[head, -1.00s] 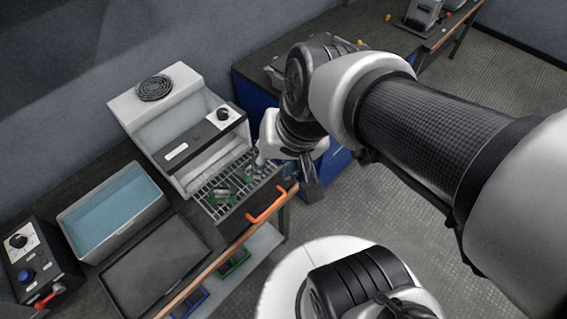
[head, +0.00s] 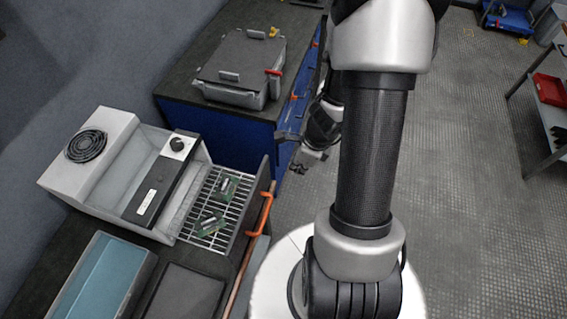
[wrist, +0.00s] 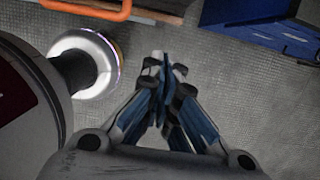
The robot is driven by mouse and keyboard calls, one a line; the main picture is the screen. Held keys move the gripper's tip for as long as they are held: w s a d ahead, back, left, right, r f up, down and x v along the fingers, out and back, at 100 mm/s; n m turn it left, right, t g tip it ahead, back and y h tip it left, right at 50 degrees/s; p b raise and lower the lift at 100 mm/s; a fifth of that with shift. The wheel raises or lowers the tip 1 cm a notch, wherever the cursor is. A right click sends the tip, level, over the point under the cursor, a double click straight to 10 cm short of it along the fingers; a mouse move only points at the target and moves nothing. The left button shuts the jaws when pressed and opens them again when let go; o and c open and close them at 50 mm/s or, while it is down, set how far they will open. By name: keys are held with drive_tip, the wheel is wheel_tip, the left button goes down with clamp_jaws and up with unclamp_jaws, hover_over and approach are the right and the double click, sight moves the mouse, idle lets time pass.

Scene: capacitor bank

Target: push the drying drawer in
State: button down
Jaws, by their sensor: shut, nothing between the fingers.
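The drying drawer (head: 246,209) stands pulled out from the white dryer unit (head: 88,178) in the head view. Its wire rack holds green circuit boards (head: 209,223). The drawer front has an orange handle (head: 266,214), which also shows at the top left of the wrist view (wrist: 95,8). My gripper (head: 301,167) is to the right of the drawer, apart from the handle, over the floor side. In the wrist view my gripper (wrist: 163,62) has its fingers together and empty, pointing at the grey floor.
A blue cabinet (head: 222,128) with a grey lidded case (head: 240,66) on top stands behind the dryer. A blue tray (head: 100,281) and a dark tray (head: 185,295) lie in front of it. Open floor (head: 460,190) spreads to the right.

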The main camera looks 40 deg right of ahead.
drive_tip(key=w+a+f+b, duration=0.4)
drive_tip(key=w+f+b, duration=0.1)
drive_tip(key=f, duration=0.4)
drive_tip(key=shift+b, duration=0.35)
drive_tip(key=shift+r, duration=0.1)
